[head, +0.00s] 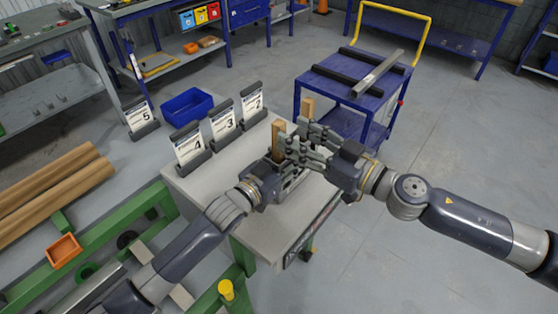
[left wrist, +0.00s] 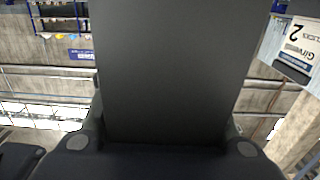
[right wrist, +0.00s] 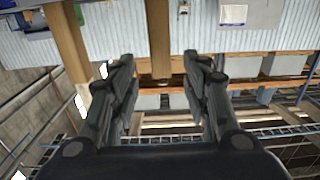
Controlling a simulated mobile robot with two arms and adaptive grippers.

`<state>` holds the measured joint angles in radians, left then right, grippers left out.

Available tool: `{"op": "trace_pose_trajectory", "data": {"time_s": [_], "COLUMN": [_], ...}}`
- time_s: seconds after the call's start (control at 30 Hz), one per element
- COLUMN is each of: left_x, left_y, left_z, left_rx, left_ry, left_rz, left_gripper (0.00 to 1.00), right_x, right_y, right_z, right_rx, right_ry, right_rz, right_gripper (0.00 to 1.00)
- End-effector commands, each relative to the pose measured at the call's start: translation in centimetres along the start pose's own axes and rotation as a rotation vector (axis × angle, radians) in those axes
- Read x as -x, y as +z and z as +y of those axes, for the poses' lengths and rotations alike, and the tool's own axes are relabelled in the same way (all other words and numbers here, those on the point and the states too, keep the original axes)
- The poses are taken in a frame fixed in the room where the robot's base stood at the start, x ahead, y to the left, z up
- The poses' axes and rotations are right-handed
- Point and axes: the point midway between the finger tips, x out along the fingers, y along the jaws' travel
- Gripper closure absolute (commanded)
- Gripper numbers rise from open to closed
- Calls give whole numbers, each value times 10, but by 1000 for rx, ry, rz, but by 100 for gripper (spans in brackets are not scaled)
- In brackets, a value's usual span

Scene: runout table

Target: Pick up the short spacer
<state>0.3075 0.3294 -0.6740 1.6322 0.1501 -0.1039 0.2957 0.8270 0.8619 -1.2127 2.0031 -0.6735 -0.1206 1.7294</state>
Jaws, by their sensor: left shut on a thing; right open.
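Two upright pale wooden pieces show in the head view, one by my left gripper's fingers (head: 278,140) and one behind my right gripper's fingers (head: 307,108). I cannot tell which is the short spacer. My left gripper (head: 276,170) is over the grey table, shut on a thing. In the left wrist view a dark flat face (left wrist: 170,70) fills the space between its fingers. My right gripper (head: 308,142) is open, its fingers crowding the left one. In the right wrist view one wooden piece (right wrist: 158,40) shows between its fingers and another (right wrist: 72,50) to the left.
The grey table (head: 215,185) carries upright number cards (head: 190,147) along its far left edge. A blue bin (head: 187,106) sits behind them. A blue cart (head: 340,85) with dark bars stands beyond my right gripper. Floor to the right is clear.

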Motion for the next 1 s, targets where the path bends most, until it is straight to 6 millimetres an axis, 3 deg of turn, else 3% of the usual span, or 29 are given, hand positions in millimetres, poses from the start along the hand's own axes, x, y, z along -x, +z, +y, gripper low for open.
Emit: {"op": "trace_pose_trajectory", "data": {"time_s": [0.17,0.5,0.77,0.8,1.0], "left_x": [0,0,0,0,0], "left_y": [1,0,1,1,1], "left_z": [0,0,-1,-1,-1], "left_rx": [-1,-1,-1,-1,-1], "left_ry": [-1,-1,-1,-1,-1], "left_rz": [-1,-1,-1,-1,-1], "left_gripper": [87,87,87,87,87], "right_x": [-10,-50,-54,-53,-53], "right_y": [-1,-1,-1,-1,-1], "right_z": [0,-1,-1,-1,-1], "right_rx": [4,1,1,1,1], "right_ry": [0,-1,0,0,0], "right_rz": [1,0,0,0,0], "right_gripper": [57,57,57,59,100]}}
